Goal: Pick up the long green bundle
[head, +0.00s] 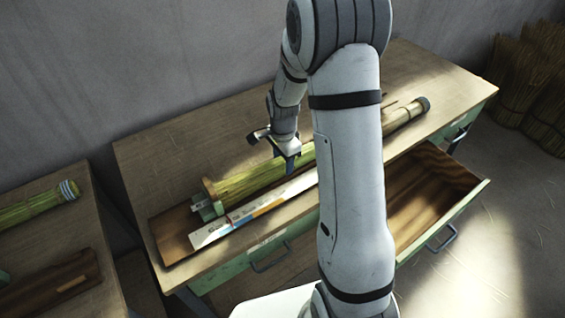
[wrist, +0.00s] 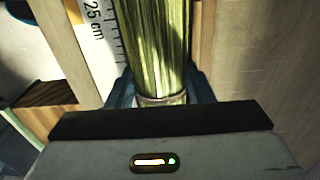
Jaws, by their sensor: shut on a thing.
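The long green bundle (head: 248,180) lies along the workbench in the head view, its near end at a brown round stop. My arm hides part of its length. My gripper (head: 288,160) is over the bundle's middle. In the wrist view, the bundle (wrist: 152,45) runs up between the blue fingers of my gripper (wrist: 160,92), which are shut on it near a pale band. Whether the bundle is lifted off its rest cannot be told.
A white ruler (head: 210,231) lies alongside the bundle on the bench (head: 150,165). An open drawer (head: 440,222) juts out at the right front. A second bench at left holds another green bundle (head: 30,207). Straw bundles (head: 520,75) stand at the back right.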

